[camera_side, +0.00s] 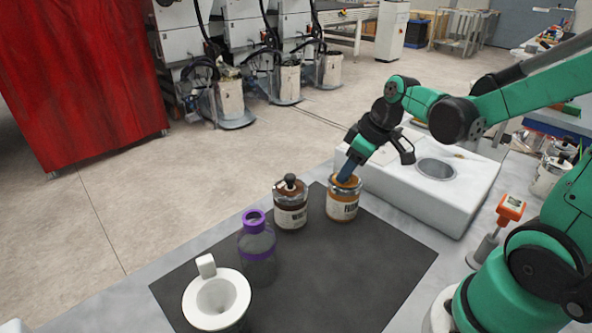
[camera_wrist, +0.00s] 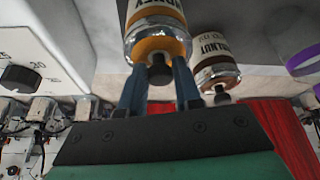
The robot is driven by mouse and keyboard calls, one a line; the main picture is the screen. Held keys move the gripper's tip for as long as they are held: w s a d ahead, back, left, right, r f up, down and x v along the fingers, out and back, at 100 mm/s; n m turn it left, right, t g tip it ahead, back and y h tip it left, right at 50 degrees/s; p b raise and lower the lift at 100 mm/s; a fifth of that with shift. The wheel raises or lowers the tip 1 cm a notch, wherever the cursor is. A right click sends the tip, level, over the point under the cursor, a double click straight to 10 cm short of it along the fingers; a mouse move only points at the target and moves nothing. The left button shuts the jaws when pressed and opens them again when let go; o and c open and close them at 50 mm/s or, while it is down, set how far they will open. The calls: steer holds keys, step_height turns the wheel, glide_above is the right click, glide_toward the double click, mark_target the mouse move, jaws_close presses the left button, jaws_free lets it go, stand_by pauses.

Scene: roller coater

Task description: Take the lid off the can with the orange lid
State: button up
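The can with the orange lid (camera_side: 342,204) stands upright on the dark mat (camera_side: 330,285), with its lid on. In the wrist view the can (camera_wrist: 157,12) shows at the top, and its orange lid (camera_wrist: 150,47) carries a dark knob (camera_wrist: 160,70). My gripper (camera_side: 346,176) is down at the lid and hides most of the knob in the side view. In the wrist view the two blue fingers of my gripper (camera_wrist: 160,78) are spread on either side of the knob, with small gaps seeming to show. The gripper looks open.
A can with a brown lid (camera_side: 291,206) stands close to the left. Further left are a purple-topped bottle (camera_side: 257,248) and a white funnel (camera_side: 216,298). A white block with a round hole (camera_side: 455,190) stands to the right. The mat's front right is clear.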

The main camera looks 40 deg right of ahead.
jaws_close()
steer(key=shift+r, duration=0.1)
